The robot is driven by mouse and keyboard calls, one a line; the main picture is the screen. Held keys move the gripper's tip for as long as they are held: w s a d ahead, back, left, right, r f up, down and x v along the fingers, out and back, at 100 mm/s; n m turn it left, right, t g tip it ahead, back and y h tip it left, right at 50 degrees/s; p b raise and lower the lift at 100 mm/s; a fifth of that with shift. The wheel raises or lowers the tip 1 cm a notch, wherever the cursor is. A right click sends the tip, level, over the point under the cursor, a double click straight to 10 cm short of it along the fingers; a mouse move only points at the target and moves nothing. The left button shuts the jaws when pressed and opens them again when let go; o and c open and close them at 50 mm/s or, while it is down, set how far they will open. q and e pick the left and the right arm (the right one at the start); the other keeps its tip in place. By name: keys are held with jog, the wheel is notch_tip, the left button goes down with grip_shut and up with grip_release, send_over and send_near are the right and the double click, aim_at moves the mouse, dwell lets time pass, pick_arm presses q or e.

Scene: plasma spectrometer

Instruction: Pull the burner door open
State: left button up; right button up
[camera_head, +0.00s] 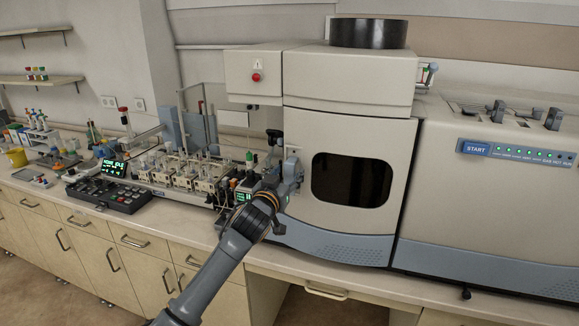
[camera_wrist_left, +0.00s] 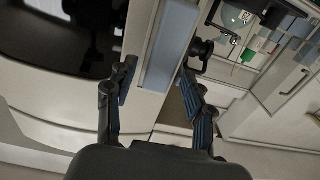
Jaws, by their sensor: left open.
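The burner door (camera_head: 312,208) is the cream front panel of the tall instrument, with a dark window (camera_head: 350,181) in it; it looks closed. The window also shows at the upper left of the left wrist view (camera_wrist_left: 60,35). My left gripper (camera_head: 287,168) is at the door's left edge in the head view. In the left wrist view its fingers (camera_wrist_left: 157,78) are open, one on each side of a blue-grey bar (camera_wrist_left: 170,45) that looks like the door's handle. I cannot tell whether they touch it. The gripper partly hides the handle in the head view. My right gripper is out of view.
Left of the door, a row of glassware and small devices (camera_head: 185,172) and a black control box (camera_head: 110,194) crowd the bench. A cream unit with a START button (camera_head: 475,148) stands on the right. The bench's front edge (camera_head: 340,285) is narrow.

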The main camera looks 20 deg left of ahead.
pick_arm(q)
jog(key=shift+w+d, duration=0.1)
jog(key=shift+w, duration=1)
grip_shut()
